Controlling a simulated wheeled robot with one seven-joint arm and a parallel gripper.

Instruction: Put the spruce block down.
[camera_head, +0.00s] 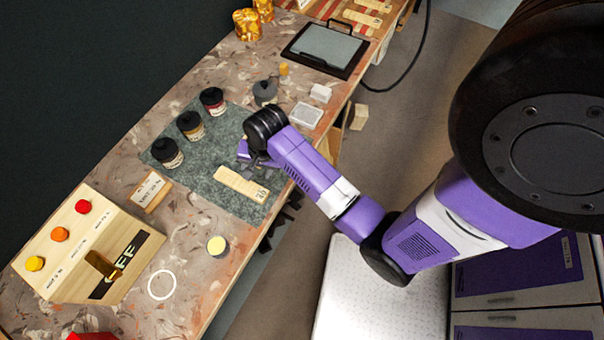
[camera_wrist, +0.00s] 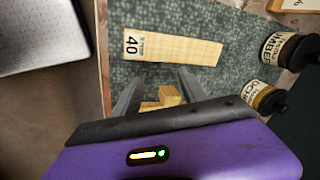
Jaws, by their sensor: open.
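A pale wooden strip (camera_head: 241,186) with a printed label at one end lies flat on the grey-green mat (camera_head: 222,128). In the wrist view the strip (camera_wrist: 180,50) shows a label reading 40; its smaller print is too small to read. My gripper (camera_wrist: 158,80) is open, its two fingers apart and beside the strip, not around it. A small light wooden block (camera_wrist: 170,95) shows between the fingers, partly hidden by my gripper's body. I cannot tell which wooden piece is the spruce block, or whether the small one touches a finger. In the head view my gripper (camera_head: 250,157) is low over the mat.
Several dark-lidded jars (camera_head: 190,125) stand along the mat's far side. A wooden box with coloured buttons (camera_head: 88,245), a small sign (camera_head: 150,190), a yellow-topped tin (camera_head: 217,246) and a white ring (camera_head: 161,284) are nearby. The bench's front edge is close to the strip.

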